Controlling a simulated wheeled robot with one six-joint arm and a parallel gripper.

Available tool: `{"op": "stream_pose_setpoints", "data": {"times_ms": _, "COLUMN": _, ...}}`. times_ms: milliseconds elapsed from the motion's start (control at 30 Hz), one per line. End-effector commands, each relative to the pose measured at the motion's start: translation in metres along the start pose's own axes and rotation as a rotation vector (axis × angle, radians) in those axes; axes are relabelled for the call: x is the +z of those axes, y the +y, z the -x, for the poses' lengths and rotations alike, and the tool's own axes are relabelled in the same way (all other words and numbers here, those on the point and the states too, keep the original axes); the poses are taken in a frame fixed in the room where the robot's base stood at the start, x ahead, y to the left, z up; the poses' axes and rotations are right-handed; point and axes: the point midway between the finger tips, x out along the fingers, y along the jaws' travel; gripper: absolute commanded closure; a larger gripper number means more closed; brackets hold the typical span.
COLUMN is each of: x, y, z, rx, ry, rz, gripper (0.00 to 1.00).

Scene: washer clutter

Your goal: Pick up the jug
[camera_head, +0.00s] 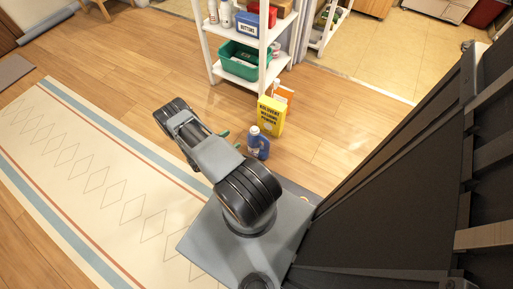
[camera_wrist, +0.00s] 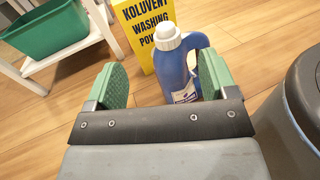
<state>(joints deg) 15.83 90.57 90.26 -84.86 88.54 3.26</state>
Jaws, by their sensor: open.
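The jug (camera_wrist: 174,65) is blue with a white cap and a handle on its right side. In the wrist view it stands upright on the wood floor, just beyond my gripper (camera_wrist: 159,82). The green finger pads are apart, and the jug shows between them, closer to the right pad; whether they touch it is unclear. The gripper's front edge hides the jug's base. In the head view the jug (camera_head: 258,143) stands on the floor beside my arm, with a green fingertip (camera_head: 225,134) to its left.
A yellow washing powder box (camera_wrist: 145,28) stands right behind the jug, with an orange and white container (camera_head: 284,94) behind it. A white shelf (camera_head: 237,65) with a green bin (camera_head: 240,62) is at the back.

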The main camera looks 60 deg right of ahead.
Motion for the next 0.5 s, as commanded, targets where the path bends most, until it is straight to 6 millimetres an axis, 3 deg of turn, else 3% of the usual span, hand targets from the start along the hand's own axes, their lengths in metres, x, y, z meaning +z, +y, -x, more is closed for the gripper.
{"op": "stream_pose_setpoints", "data": {"times_ms": 33, "x": -0.013, "y": -0.005, "z": -0.003, "rx": 0.014, "ry": -0.009, "rz": 0.017, "gripper": 0.22}}
{"op": "stream_pose_setpoints", "data": {"times_ms": 167, "x": -0.025, "y": -0.010, "z": -0.012, "rx": 0.038, "ry": -0.021, "rz": 0.037, "gripper": 0.22}}
{"op": "stream_pose_setpoints", "data": {"times_ms": 500, "x": -0.027, "y": -0.009, "z": -0.070, "rx": 0.042, "ry": -0.024, "rz": 0.042, "gripper": 0.22}}
